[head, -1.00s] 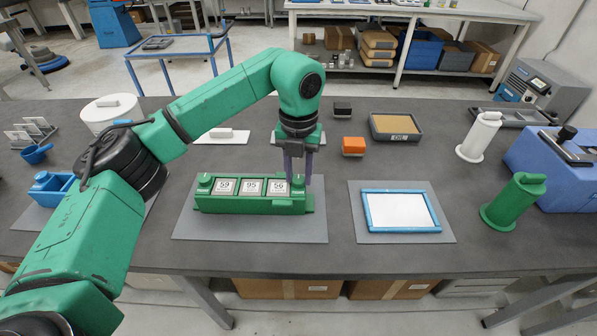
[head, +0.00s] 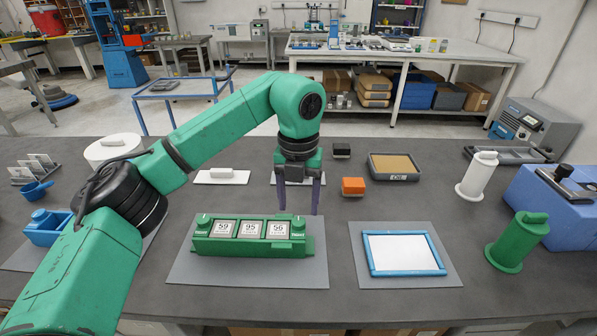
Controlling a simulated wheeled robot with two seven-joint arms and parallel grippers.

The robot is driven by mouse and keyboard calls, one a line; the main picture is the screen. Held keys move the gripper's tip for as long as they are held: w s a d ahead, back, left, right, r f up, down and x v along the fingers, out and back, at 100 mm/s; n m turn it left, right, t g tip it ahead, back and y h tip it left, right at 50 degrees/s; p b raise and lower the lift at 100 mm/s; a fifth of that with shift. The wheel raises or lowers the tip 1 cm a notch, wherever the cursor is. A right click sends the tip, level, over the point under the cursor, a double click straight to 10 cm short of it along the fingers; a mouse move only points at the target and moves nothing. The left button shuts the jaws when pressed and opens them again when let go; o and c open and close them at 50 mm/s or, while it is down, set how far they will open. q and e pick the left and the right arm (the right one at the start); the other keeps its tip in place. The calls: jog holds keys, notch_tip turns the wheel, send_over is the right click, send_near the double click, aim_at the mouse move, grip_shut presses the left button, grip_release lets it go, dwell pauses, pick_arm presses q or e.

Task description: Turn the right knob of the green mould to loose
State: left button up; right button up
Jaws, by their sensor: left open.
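The green mould (head: 250,246) lies on a grey mat on the bench, with three framed number plates reading 59, 95 and 56. Its right knob (head: 298,222) and left knob (head: 204,221) are round and green on top of its ends. Small white lettering on the front under each knob seems to read TIGHT; the right knob's exact angle is too small to tell. My left gripper (head: 298,207) points down, open and empty, its dark fingers spread apart. It appears above and behind the right knob, apart from it. My right gripper is not in view.
A blue-framed white panel (head: 404,252) lies on a mat to the right. An orange block (head: 353,186) and a tan-filled tray (head: 394,167) are behind it. Green (head: 517,242) and white (head: 477,176) spools stand at the right. The bench before the mats is clear.

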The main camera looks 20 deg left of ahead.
aim_at(299, 221)
pick_arm(q)
notch_tip(299, 221, up, 11)
jog(key=p, duration=0.1)
jog(key=shift+f+p, duration=0.2)
jog(key=shift+p, duration=0.1)
